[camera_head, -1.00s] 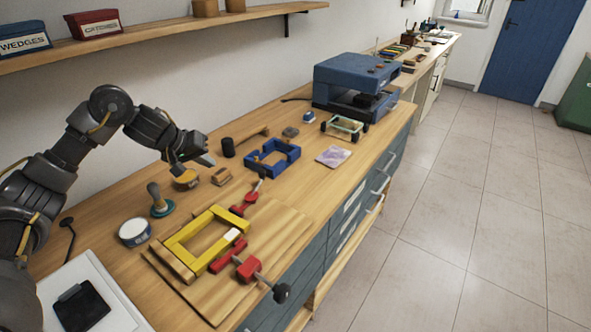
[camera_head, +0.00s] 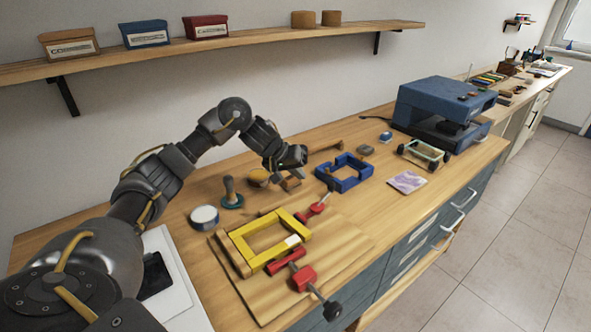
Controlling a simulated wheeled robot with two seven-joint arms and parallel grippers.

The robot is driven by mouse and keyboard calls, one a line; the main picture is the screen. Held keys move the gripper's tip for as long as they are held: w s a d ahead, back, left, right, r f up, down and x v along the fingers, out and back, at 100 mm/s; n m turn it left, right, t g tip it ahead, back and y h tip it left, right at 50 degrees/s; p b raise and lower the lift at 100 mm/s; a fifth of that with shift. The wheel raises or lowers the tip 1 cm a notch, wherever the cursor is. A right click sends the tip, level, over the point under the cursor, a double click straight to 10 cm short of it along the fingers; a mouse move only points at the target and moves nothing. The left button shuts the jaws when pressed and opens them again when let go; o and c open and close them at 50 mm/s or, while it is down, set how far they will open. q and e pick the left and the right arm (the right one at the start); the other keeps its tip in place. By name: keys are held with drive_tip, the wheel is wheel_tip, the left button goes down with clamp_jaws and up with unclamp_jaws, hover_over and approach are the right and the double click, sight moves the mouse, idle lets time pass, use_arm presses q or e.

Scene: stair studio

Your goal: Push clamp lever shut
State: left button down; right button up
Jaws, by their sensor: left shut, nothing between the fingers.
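A yellow frame (camera_head: 242,247) lies on a wooden board (camera_head: 345,248) on the bench. A larger red screw clamp (camera_head: 303,277) with a black knob (camera_head: 332,311) is at the near right side. My left gripper (camera_head: 301,174) is shut and empty, above the bench beyond the small clamp and apart from its lever. My right gripper is not in view.
A blue frame (camera_head: 324,178) lies just right of my left gripper. A brown block (camera_head: 291,184) is partly hidden by the gripper. A blue machine (camera_head: 425,105) stands farther right.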

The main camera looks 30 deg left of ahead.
use_arm(q)
drive_tip(key=x, duration=0.5)
drive_tip(key=shift+w+d+f, duration=0.1)
drive_tip(key=shift+f, duration=0.1)
drive_tip(key=shift+w+d+r+p, duration=0.1)
drive_tip(key=shift+w+d+p, duration=0.15)
drive_tip(key=shift+d, duration=0.3)
drive_tip(key=shift+w+d+r+p, duration=0.15)
drive_tip(key=shift+w+d, duration=0.1)
drive_tip(key=shift+d, duration=0.3)
drive_tip(key=shift+w+d+f, duration=0.15)
drive_tip(key=shift+w+d, duration=0.15)
drive_tip(key=shift+d, duration=0.3)
